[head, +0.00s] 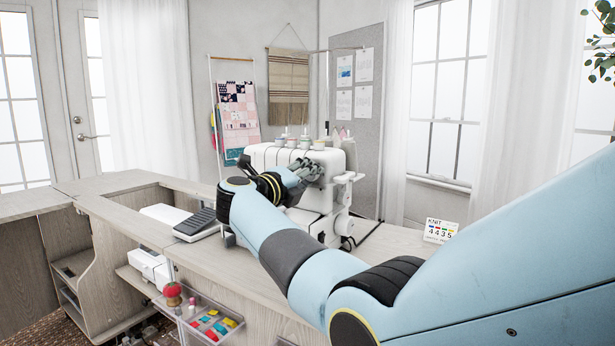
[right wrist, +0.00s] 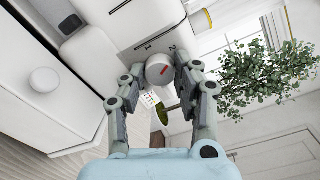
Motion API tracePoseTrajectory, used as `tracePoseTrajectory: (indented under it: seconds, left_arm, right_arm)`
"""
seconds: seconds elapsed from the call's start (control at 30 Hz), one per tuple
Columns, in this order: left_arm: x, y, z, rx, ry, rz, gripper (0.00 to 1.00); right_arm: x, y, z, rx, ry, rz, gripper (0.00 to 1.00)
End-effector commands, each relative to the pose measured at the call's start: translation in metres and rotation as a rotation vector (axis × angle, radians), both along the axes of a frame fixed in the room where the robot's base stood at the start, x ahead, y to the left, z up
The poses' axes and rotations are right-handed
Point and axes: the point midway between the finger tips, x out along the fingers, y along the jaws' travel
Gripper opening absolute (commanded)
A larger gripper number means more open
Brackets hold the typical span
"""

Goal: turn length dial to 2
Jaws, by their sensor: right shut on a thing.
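The white serger (head: 262,157) stands on the wooden cabinet top, with thread spools on it. In the right wrist view, the round grey length dial (right wrist: 158,68) sits on its white body, with a short red mark on its face. Printed marks that look like 1 and 2 lie just above the dial; the red mark slants up to the right, on the side of the 2. My right gripper (head: 312,172) is at the machine's front; the right wrist view shows its two fingers (right wrist: 158,80) shut on the dial's sides. In the head view the gripper hides the dial. My left gripper is not in view.
A small KNIT card (head: 440,231) stands on the cabinet top at the right. A grey foot pedal (head: 195,222) lies left of my arm. Below are a red pincushion (head: 172,293) and a clear drawer (head: 212,318) of bright items. A round white knob (right wrist: 44,81) shows in the wrist view.

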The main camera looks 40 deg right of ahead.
Motion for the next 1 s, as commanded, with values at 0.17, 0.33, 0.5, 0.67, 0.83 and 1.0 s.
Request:
tracePoseTrajectory:
  seconds: [0.17,0.33,0.5,0.67,0.83,1.0]
  left_arm:
    - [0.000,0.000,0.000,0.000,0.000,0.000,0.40]
    - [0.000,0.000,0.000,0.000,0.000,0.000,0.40]
    - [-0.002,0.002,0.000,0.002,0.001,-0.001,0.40]
    - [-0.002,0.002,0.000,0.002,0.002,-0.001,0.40]
    - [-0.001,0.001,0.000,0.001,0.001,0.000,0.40]
    - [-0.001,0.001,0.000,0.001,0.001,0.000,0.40]
  right_arm:
    - [0.001,0.001,0.000,0.001,-0.001,0.003,0.42]
    - [0.000,0.001,0.000,0.001,-0.001,0.001,0.53]
    - [0.000,0.001,0.000,0.001,-0.001,0.001,0.53]
    - [-0.005,0.015,-0.001,0.003,-0.001,0.004,0.53]
    - [-0.017,0.044,-0.001,0.003,-0.001,0.004,0.53]
    - [-0.025,0.065,-0.001,0.003,0.000,0.004,0.53]
